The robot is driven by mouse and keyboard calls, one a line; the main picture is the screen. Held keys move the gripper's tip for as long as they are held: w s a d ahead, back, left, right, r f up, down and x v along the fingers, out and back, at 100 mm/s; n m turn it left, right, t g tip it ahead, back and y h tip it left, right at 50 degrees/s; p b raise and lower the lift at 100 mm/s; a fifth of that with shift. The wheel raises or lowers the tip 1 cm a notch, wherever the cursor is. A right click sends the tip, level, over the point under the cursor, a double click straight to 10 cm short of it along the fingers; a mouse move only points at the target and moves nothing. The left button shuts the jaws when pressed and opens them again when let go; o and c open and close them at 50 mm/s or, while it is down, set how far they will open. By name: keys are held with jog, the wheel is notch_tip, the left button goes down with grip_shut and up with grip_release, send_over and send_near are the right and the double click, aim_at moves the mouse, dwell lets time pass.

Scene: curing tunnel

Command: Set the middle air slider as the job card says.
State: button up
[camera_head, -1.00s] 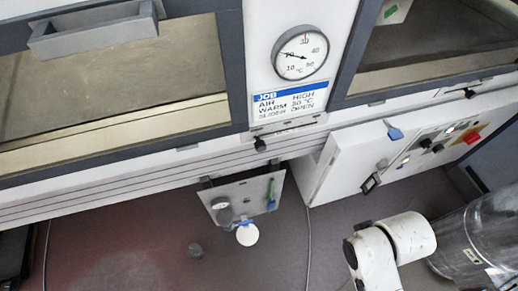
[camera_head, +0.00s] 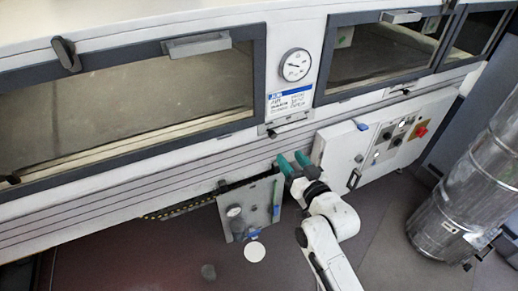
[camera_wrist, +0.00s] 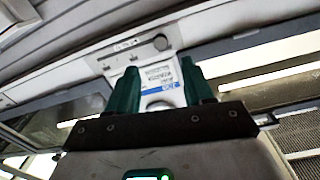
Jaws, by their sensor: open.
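The middle air slider (camera_head: 288,126) is a pale plate under the job card, with a dark knob (camera_head: 272,133) near its left end. The wrist view shows it upside down, with the knob (camera_wrist: 160,42) at the plate's right end; its marks are too small to read. The job card (camera_head: 290,101) is white with a blue top band; in the earlier head view it reads air HIGH, warm 30 °C, slider OPEN. My gripper (camera_head: 294,161) has green fingers, open and empty, below and slightly right of the knob, apart from it. The fingers (camera_wrist: 159,72) frame the card in the wrist view.
A round gauge (camera_head: 295,65) sits above the card, between two tunnel windows. A tilted grey panel (camera_head: 250,205) hangs below left of my gripper. A white control box (camera_head: 375,145) stands right of it. Other knobs show at far left (camera_head: 12,179) and right (camera_head: 406,92).

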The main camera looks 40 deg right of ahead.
aim_at(274, 136)
jog(key=p+x, duration=0.1)
jog(key=x, duration=0.9)
jog(key=shift+w+d+r, duration=0.1)
jog(key=shift+w, duration=0.25)
grip_shut()
